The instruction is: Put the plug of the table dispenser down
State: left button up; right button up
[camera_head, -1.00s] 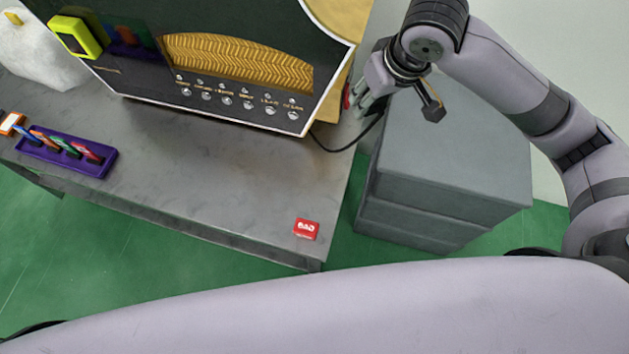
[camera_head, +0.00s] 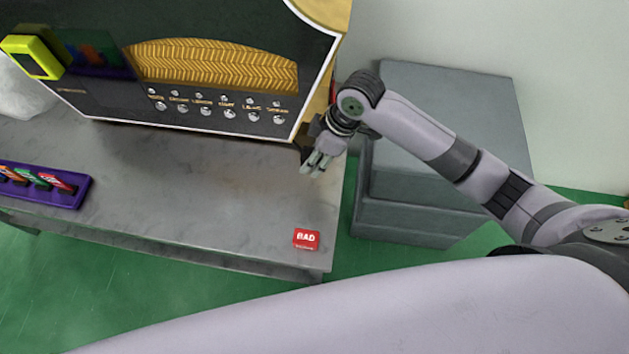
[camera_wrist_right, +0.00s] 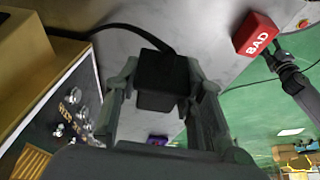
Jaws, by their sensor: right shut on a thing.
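The plug is a black block with a black cable in the right wrist view (camera_wrist_right: 162,78). My right gripper (camera_wrist_right: 162,95) is shut on it, with one finger on each side. In the head view my right gripper (camera_head: 316,167) is over the right part of the grey table (camera_head: 200,222), beside the dispenser's right edge; the plug is hard to make out there. The table dispenser (camera_head: 90,98) is a black panel with a gold chevron window and a row of silver knobs.
A red BAD block (camera_head: 306,239) lies near the table's front right corner. A purple tray (camera_head: 75,195) with coloured items is at the left. A grey cabinet (camera_head: 430,110) stands right of the table. The table's middle front is clear.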

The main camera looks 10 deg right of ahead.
send_over(313, 188)
jog(key=f, duration=0.7)
jog(key=shift+d, duration=0.2)
jog(key=shift+w+f+b, duration=0.1)
jog(key=shift+f+b, duration=0.35)
jog(key=shift+f, duration=1.8)
pick_arm(q)
jog(key=shift+f, duration=0.5)
pick_arm(e)
jog(key=shift+s+d+f, duration=0.1)
jog(key=shift+s+f, duration=0.25)
jog(key=shift+f, duration=0.25)
jog(key=o, duration=1.1)
jog(key=shift+w+f, duration=0.1)
jog(key=shift+f, duration=0.15)
pick_arm(q)
jog(key=shift+f, duration=0.2)
